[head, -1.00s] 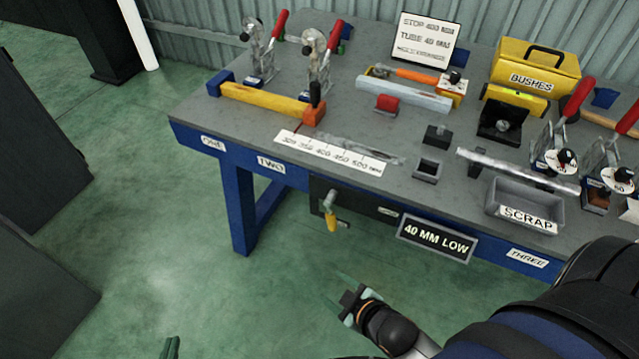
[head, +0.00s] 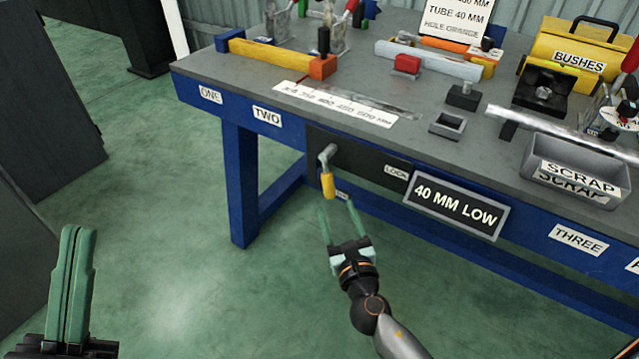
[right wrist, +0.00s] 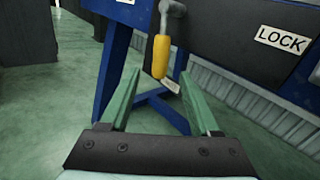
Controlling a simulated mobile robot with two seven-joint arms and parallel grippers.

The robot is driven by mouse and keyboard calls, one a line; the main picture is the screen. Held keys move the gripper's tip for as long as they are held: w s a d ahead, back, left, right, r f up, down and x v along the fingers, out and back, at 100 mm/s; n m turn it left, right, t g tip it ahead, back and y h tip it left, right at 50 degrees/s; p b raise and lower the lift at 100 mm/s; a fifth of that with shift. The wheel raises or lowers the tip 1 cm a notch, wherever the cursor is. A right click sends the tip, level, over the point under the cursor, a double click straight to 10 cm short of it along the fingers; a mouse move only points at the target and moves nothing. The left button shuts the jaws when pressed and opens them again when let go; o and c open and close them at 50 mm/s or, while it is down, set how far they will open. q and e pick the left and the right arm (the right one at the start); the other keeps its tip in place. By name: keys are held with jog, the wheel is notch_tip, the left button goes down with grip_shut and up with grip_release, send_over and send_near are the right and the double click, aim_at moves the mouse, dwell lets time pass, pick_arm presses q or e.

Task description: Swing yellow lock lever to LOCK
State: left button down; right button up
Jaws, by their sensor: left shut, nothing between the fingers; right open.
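The yellow lock lever (head: 327,184) hangs down from a grey pivot on the black panel at the bench's front. A LOCK label (head: 396,172) is on the panel to the lever's right. My right gripper (head: 341,205) is open, just below and in front of the lever in the head view. In the right wrist view the lever (right wrist: 161,57) shows beyond and between the open fingers (right wrist: 157,92), with no visible contact. A small label, too small to read, is by the lever's lower end. My left gripper (head: 77,235) is shut and empty at the lower left, away from the bench.
A "40 MM LOW" sign (head: 455,206) sticks out from the bench front to the right of the lever. A blue bench leg (head: 238,185) stands to the left. The bench top (head: 400,150) carries fixtures, a tube and a SCRAP bin (head: 578,165). The floor in front is clear.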

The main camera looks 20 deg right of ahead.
aim_at(325, 177)
jog(key=w, duration=0.4)
jog(key=w+d+b, duration=0.1)
jog(key=w, duration=0.6)
jog(key=shift+w+d, duration=0.2)
jog(key=shift+w, duration=0.1)
grip_shut()
dwell(0.9)
